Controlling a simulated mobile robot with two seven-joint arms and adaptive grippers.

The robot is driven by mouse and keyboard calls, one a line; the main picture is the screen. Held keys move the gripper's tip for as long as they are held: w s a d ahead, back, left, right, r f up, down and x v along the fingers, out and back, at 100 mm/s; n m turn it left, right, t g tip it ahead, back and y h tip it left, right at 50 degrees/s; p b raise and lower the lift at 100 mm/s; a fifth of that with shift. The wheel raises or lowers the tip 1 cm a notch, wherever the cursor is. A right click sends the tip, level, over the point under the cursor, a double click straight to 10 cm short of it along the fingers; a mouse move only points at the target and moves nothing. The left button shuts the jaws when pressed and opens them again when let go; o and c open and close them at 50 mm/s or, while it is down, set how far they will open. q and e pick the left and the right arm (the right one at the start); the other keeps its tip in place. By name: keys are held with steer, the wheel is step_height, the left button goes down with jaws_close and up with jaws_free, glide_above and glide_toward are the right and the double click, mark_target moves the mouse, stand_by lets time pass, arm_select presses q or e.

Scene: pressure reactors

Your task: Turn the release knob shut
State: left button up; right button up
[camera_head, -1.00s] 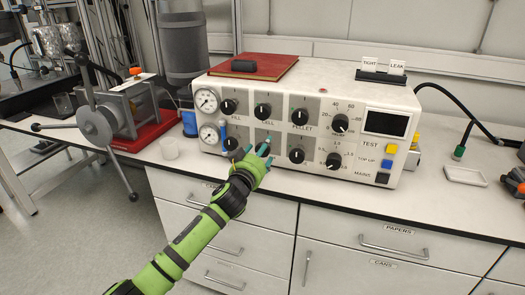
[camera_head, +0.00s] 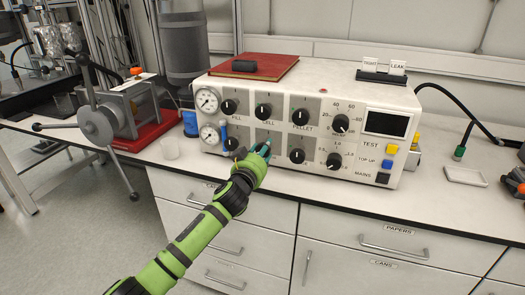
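The white control box (camera_head: 285,118) stands on the bench with two rows of black knobs. The upper row has one labelled PELLET (camera_head: 300,117). In the lower row the left knob (camera_head: 231,144) and the right knob (camera_head: 296,155) show. The lower middle knob is mostly hidden behind my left gripper (camera_head: 261,151). I cannot read a release label on any knob. My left gripper, with teal fingertips, is at this lower middle knob. Its fingers look close together, but whether they grip the knob is hidden. My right gripper is not in view.
Two gauges (camera_head: 208,100) sit at the box's left end. A red book (camera_head: 255,66) and a TIGHT/LEAK card holder (camera_head: 382,75) are on top.

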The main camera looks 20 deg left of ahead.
arm_select(q)
steer(key=m, duration=0.2)
steer(key=m+p, duration=0.2)
steer(key=m, duration=0.1)
steer(key=shift+r+m, duration=0.3)
steer(key=shift+r, duration=0.05)
steer(key=m+p, duration=0.1)
steer(key=m, duration=0.5)
steer(key=shift+p, duration=0.3)
steer(key=m+p, duration=0.1)
steer(key=m, duration=0.5)
steer(key=shift+m, duration=0.4)
steer(key=m+p, duration=0.1)
steer(key=m, duration=0.3)
steer(key=shift+d+f+m, duration=0.1)
steer(key=shift+f+m, duration=0.05)
steer(key=shift+m, duration=0.25)
steer(key=shift+f+p, duration=0.1)
steer(key=shift+p, duration=0.2)
steer(key=o, duration=1.2)
steer(key=shift+c, duration=0.2)
steer(key=shift+f, duration=0.15)
